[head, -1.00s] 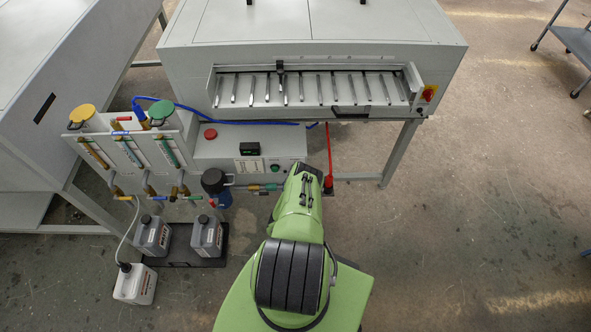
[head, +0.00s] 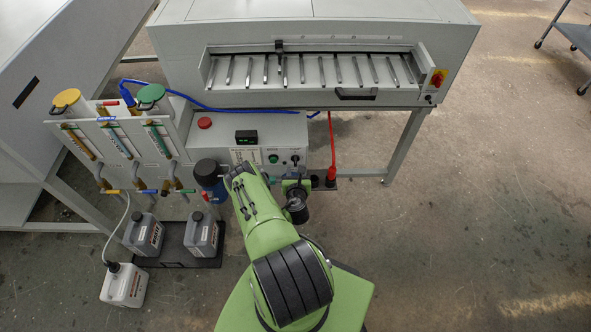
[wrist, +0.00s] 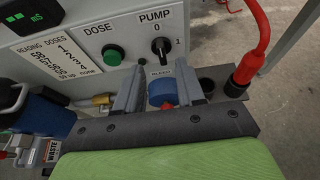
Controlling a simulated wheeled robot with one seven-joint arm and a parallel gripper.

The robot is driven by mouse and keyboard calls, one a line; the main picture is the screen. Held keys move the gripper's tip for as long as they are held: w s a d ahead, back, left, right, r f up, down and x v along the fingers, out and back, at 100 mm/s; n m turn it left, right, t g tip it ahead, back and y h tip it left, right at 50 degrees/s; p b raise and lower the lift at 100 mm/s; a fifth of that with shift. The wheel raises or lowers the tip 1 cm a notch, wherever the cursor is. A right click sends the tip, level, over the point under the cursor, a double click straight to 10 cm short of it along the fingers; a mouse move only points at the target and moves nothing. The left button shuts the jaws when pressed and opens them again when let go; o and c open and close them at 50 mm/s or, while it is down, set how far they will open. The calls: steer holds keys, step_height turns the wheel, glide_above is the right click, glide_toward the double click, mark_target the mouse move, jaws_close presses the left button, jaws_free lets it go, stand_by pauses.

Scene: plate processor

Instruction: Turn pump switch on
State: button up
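The pump switch (wrist: 160,46) is a black rotary knob on the grey panel under the label PUMP, with 0 above it and 1 to its right. Its handle looks upright, towards 0. It also shows in the head view (head: 294,159). My gripper (wrist: 160,68) is open in the wrist view, with its two grey fingers pointing up at the panel just below the knob. The fingers appear apart from the knob. A blue round part (wrist: 163,92) shows between them; I cannot tell if they touch it. In the head view my arm partly hides the gripper.
A green DOSE button (wrist: 112,55) sits left of the switch. A red connector with hose (wrist: 240,75) stands close to the right finger. A blue filter housing (head: 209,180) is beside my arm. A red stop button (head: 205,123) is on the box top.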

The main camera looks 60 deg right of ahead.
mark_target(296, 162)
steer(key=shift+w+d+f+b, duration=0.35)
steer(key=shift+d+f+b, duration=0.45)
steer(key=shift+b, duration=2.4)
steer(key=shift+w+d+r, duration=0.1)
steer(key=shift+d, duration=0.3)
steer(key=shift+w+d+f+b, duration=0.2)
steer(key=shift+w+d+b, duration=0.2)
steer(key=shift+d, duration=0.15)
steer(key=shift+x, duration=0.9)
steer(key=shift+w+d+f, duration=0.15)
steer(key=shift+d, duration=0.3)
steer(key=shift+a, duration=0.1)
jaws_close()
